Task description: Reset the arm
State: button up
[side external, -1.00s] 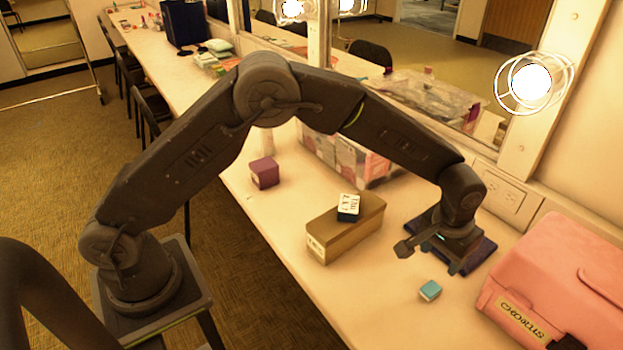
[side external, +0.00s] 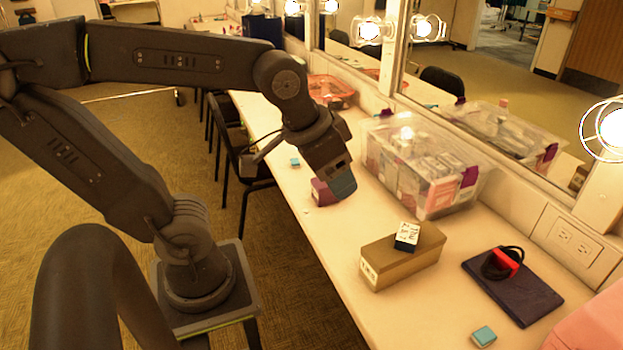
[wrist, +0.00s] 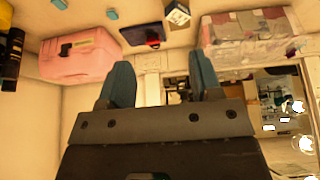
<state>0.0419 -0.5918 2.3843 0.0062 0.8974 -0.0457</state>
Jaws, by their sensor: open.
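My gripper (side external: 337,182) is raised over the counter in the side external view, tilted downward. In that picture it overlaps a purple cube (side external: 321,193) and hides part of it; whether they touch is unclear. In the wrist view both blue fingers of my gripper (wrist: 160,80) are spread wide with nothing between them. My arm is folded back, its elbow toward the upper left of the side external view.
A brown box (side external: 385,264) bears a small black-and-white block (side external: 407,236). A clear bin (side external: 410,175) stands by the mirror. A dark pad (side external: 530,303) holds a red-and-black object (side external: 503,263). A teal block (side external: 483,336) and pink case (wrist: 82,58) are near. Chairs line the counter.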

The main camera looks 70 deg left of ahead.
jog(key=shift+s+a+f, duration=0.15)
jog(key=shift+s+f, duration=0.05)
jog(key=shift+s, duration=0.35)
jog(key=shift+s+a+f, duration=0.15)
jog(key=shift+s+a, duration=0.05)
jog(key=shift+s, duration=0.35)
jog(key=shift+s+a+f, duration=0.15)
jog(key=shift+s+f, duration=0.05)
jog(key=shift+s, duration=0.35)
